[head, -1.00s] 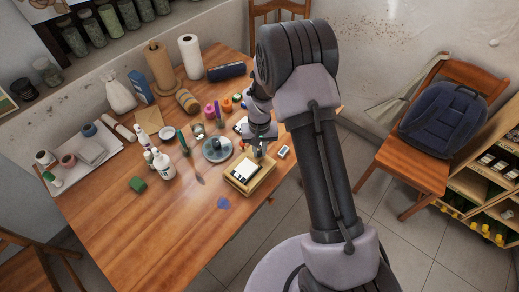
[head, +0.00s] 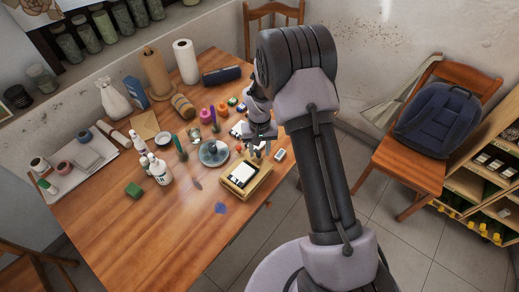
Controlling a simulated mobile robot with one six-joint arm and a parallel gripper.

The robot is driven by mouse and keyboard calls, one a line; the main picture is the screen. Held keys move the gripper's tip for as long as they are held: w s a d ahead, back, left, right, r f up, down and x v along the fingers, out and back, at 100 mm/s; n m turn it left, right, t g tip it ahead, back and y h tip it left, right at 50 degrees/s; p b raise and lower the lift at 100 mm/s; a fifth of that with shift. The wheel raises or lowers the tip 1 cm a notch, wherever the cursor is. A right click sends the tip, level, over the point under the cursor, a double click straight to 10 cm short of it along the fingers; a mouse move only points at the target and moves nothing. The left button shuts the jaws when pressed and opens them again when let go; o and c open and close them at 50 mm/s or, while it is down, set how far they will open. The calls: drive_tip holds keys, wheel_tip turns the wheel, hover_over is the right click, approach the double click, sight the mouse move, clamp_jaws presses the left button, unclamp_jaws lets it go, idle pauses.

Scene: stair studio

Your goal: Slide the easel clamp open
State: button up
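I cannot make out an easel clamp for certain. A shallow light-wood box or frame (head: 262,184) lies on the table near its right edge. A black and white piece (head: 243,174) sits on it. My gripper (head: 257,150) is just behind the box in the picture, pointing down, at the end of my grey arm. The fingers are small and partly lost among the objects behind them. I cannot tell whether they touch anything or how far apart they are.
The wooden table (head: 130,235) is clear at the front left. A round grey dish (head: 214,153), white bottles (head: 160,172) and a green block (head: 133,190) stand left of my gripper. Paint pots, rolls and a dark cylinder (head: 222,75) crowd the back. A chair with a backpack (head: 438,118) stands right.

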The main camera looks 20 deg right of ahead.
wheel_tip(320, 180, up, 17)
drive_tip(key=p, duration=0.4)
drive_tip(key=shift+r, duration=0.15)
wheel_tip(320, 180, up, 8)
drive_tip(key=t+b, duration=0.2)
drive_tip(key=b, duration=0.1)
hover_over(259, 153)
drive_tip(key=s+a, duration=0.1)
drive_tip(key=s, duration=0.3)
drive_tip(key=s+a+r+m+b, duration=0.1)
drive_tip(key=s+r+b, duration=0.1)
drive_tip(key=s+r, duration=0.3)
drive_tip(key=s+a+t+y+b, duration=0.1)
drive_tip(key=s+t, duration=0.1)
drive_tip(key=s, duration=0.6)
drive_tip(key=s+a+m+t+y+b, duration=0.1)
drive_tip(key=s+b, duration=0.1)
drive_tip(key=s, duration=0.7)
drive_tip(key=shift+s+a+m+t, duration=0.25)
drive_tip(key=shift+a+m+t, duration=0.05)
drive_tip(key=shift+a+t, duration=0.1)
